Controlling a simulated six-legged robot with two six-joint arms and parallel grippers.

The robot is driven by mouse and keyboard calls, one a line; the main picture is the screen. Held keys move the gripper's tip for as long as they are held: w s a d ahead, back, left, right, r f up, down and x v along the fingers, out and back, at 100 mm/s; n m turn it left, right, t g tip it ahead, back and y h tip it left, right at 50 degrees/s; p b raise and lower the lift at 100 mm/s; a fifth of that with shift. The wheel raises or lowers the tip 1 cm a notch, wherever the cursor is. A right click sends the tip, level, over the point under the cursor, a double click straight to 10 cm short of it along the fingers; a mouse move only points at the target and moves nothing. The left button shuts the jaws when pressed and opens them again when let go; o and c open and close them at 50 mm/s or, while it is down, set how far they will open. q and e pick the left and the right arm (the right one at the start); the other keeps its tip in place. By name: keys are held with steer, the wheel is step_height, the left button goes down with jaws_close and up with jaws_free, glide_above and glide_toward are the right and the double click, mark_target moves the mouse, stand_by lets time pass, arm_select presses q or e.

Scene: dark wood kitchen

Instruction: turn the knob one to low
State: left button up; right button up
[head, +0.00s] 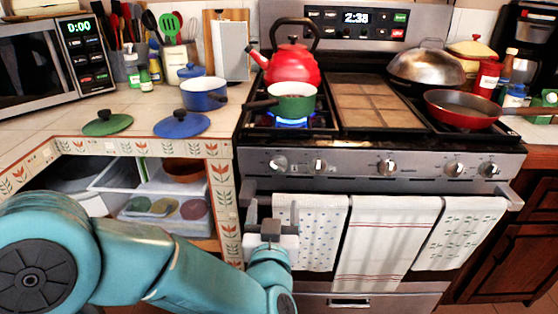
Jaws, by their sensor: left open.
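The stove's front panel (350,162) carries a row of several silver knobs. The leftmost knob (278,163) sits at the panel's left end, with a second knob (318,166) just right of it. A blue flame (291,122) burns under a small green pot (292,105) on the front left burner. My left gripper (265,212) is open and empty, fingers pointing up. In the picture it is below the leftmost knob, in front of the oven handle's left end and apart from the knob. The knobs' markings are too small to read. My right gripper is not in view.
Towels (390,235) hang from the oven handle, right of my gripper. A red kettle (292,65) stands behind the green pot. A red pan (462,108) is on the right burner. The tiled counter (60,120) with open shelves below is on the left.

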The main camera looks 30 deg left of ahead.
mark_target(278, 168)
arm_select(q)
steer(key=p+x, duration=0.3)
steer(key=x, duration=1.1)
steer(key=shift+w+f, duration=0.15)
steer(key=shift+w, duration=0.2)
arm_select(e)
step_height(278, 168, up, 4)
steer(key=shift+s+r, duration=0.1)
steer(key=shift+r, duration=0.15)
arm_select(q)
steer(key=c, duration=1.1)
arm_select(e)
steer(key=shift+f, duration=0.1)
